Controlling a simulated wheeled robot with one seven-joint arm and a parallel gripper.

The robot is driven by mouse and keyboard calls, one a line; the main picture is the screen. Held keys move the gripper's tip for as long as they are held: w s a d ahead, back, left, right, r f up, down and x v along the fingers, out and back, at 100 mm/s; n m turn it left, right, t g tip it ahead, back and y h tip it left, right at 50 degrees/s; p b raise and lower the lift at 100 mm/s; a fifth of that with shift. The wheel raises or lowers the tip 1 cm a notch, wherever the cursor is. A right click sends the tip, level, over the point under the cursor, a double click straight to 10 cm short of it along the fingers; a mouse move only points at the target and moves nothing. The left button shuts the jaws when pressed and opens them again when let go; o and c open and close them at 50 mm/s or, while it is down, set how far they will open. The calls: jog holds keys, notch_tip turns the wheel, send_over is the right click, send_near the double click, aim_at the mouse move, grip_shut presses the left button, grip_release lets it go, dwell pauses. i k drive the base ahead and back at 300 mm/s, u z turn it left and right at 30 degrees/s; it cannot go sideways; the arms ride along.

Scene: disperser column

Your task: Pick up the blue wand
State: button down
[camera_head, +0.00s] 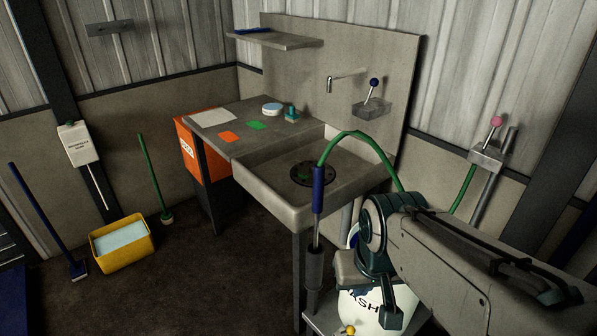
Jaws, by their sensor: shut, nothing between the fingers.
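The blue wand (318,190) stands upright in front of the sink's front right corner. Its lower end goes into a dark upright holder (314,265). A green hose (350,134) arcs from its top over to the right and down behind my arm. My arm reaches in from the right, and my gripper (390,317) is at its lower end, right of the wand and below its blue part. The gripper is shut and apart from the wand. Its fingertips are small and hard to make out against the white bucket.
The grey sink (270,202) and worktop stand behind the wand. A white bucket (360,305) with dark lettering is below my arm. A yellow tub (122,245) and a blue-handled brush (45,220) are at left.

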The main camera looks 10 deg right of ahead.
aim_at(319, 173)
jog(key=k, duration=0.5)
jog(key=u, duration=1.7)
jog(key=i, duration=1.05)
jog(key=z, duration=2.9)
